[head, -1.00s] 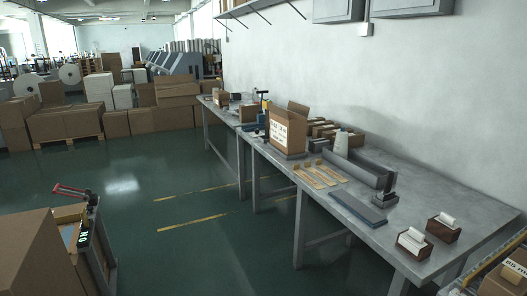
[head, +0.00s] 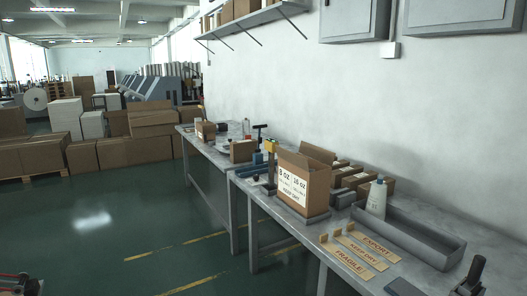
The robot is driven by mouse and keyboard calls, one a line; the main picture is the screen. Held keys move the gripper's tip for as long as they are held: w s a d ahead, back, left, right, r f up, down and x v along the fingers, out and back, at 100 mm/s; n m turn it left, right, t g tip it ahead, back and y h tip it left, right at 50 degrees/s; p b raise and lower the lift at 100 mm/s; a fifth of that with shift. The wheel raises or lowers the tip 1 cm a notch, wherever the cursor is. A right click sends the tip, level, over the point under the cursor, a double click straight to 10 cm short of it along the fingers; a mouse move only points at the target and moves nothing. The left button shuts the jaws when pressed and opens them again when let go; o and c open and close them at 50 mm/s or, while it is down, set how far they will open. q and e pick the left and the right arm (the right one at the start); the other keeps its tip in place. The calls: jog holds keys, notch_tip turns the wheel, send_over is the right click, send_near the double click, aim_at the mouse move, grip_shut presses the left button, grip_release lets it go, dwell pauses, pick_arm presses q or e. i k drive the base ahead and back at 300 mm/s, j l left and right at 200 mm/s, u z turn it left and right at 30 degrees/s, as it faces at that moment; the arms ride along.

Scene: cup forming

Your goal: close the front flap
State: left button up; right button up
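A brown carton (head: 318,190) with a white printed label (head: 292,187) stands upright on a grey base on the metal workbench, right of the picture's middle. Its top looks open, with a flap (head: 317,152) standing up at the back. Another flap seems to slope along the near left top edge; its exact angle is hard to tell. The inside of the carton is hidden.
Wooden stencil strips (head: 362,252) lie in front of the carton. A long grey tray (head: 410,236) and a white bottle (head: 377,197) are to its right. Several small boxes stand behind it.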

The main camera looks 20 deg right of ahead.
aim_at(298, 160)
jog(key=i+j+z, duration=0.1)
jog(key=i+z, duration=0.3)
jog(key=i, duration=0.15)
jog(key=i+j+z, duration=0.8)
jog(key=i, duration=0.2)
